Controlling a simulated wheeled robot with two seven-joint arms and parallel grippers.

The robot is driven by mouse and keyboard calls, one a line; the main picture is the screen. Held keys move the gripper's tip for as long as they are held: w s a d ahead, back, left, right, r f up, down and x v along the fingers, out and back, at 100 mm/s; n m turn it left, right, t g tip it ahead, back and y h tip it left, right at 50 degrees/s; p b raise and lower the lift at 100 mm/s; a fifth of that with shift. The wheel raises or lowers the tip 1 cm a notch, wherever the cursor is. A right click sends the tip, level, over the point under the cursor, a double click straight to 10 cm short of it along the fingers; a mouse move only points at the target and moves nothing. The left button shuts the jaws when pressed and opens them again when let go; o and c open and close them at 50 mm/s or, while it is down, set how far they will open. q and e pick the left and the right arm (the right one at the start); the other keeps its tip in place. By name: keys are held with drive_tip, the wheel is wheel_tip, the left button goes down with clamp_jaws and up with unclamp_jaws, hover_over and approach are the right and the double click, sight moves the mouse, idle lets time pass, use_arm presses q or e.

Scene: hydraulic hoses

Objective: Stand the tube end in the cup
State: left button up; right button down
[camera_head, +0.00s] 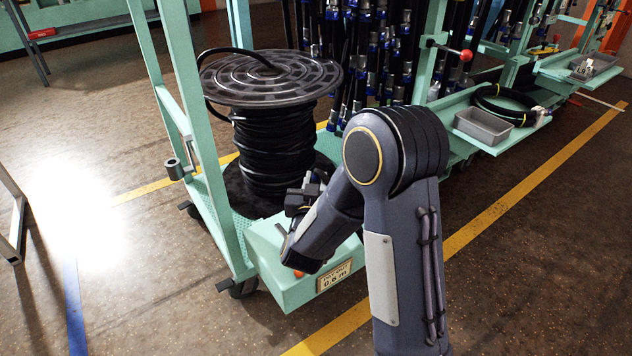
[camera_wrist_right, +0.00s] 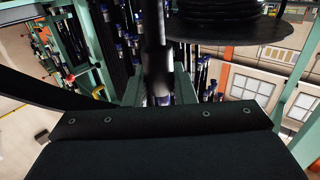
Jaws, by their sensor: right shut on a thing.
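Black tube is wound on a large spool (camera_head: 270,150) on a green cart, and a loop of it hangs over the spool's left side. My right gripper (camera_head: 303,194) is low in front of the spool, partly hidden by my own forearm. It is shut on a dark tube (camera_wrist_right: 154,45), which runs up the middle of the right wrist view. The tube's very end is hard to make out. A small grey cup-like cylinder (camera_head: 174,169) is fixed to the cart's left post, apart from my gripper. My left gripper is not in view.
The cart's green front box (camera_head: 300,285) with a label is below my right gripper. Behind stand racks of hanging hoses (camera_head: 375,50) with blue fittings. A grey tray (camera_head: 483,126) and a coiled hose (camera_head: 505,100) lie on a shelf at right.

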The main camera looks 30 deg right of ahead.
drive_tip(key=shift+f+b, duration=2.45)
drive_tip(key=shift+f, duration=0.45)
drive_tip(key=shift+f+b, duration=0.95)
drive_tip(key=shift+b, duration=0.2)
drive_tip(key=shift+r, duration=0.2)
drive_tip(key=shift+r+p, duration=0.55)
drive_tip(key=shift+p, duration=0.05)
idle(1.1)
drive_tip(key=shift+f+b, duration=0.75)
drive_tip(key=shift+b, duration=0.15)
